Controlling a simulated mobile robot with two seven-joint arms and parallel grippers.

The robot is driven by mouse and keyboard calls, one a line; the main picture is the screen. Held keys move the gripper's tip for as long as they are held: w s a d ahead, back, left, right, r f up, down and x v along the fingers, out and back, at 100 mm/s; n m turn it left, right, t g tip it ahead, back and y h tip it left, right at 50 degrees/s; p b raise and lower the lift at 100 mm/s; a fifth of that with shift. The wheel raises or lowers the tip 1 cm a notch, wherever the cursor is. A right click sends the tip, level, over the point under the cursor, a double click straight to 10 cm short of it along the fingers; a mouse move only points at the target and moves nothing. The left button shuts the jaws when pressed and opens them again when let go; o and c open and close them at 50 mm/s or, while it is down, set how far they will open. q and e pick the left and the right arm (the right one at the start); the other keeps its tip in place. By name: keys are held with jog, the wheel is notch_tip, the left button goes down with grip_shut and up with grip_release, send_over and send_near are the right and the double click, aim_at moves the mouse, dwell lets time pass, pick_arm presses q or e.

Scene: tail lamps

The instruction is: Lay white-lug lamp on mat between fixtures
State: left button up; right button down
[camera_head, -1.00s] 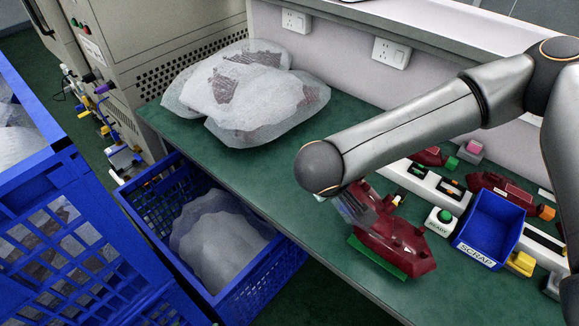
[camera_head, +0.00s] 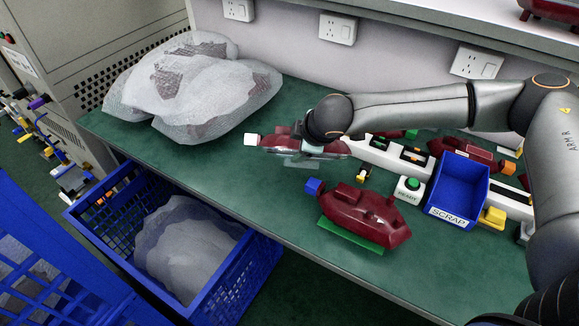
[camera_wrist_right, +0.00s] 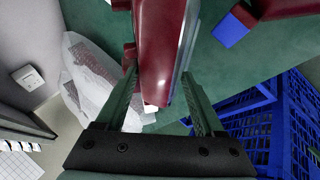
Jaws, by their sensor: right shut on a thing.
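My right gripper (camera_head: 301,156) is shut on the dark red white-lug lamp (camera_head: 275,146). The lamp's white lug (camera_head: 251,140) points left in the head view. My arm end hides part of this lamp, and I cannot tell whether it touches the bench. In the wrist view the lamp (camera_wrist_right: 160,45) lies between both fingers, with its white lug (camera_wrist_right: 150,108) near the palm. A second red lamp (camera_head: 365,212) with a blue lug (camera_head: 314,187) lies on a green mat (camera_head: 349,239) in front. White fixtures (camera_head: 380,155) stand behind it. My left gripper is not in view.
A blue SCRAP bin (camera_head: 458,190) and a green READY button (camera_head: 413,184) are right of the blue-lug lamp. Another red lamp (camera_head: 465,154) lies behind the bin. Wrapped bags (camera_head: 190,88) fill the back left. A blue crate (camera_head: 232,268) stands below the bench edge.

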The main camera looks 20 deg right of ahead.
aim_at(299, 164)
jog(key=shift+f+b, duration=0.65)
jog(key=shift+f, duration=2.8)
jog(key=shift+f, duration=0.15)
grip_release()
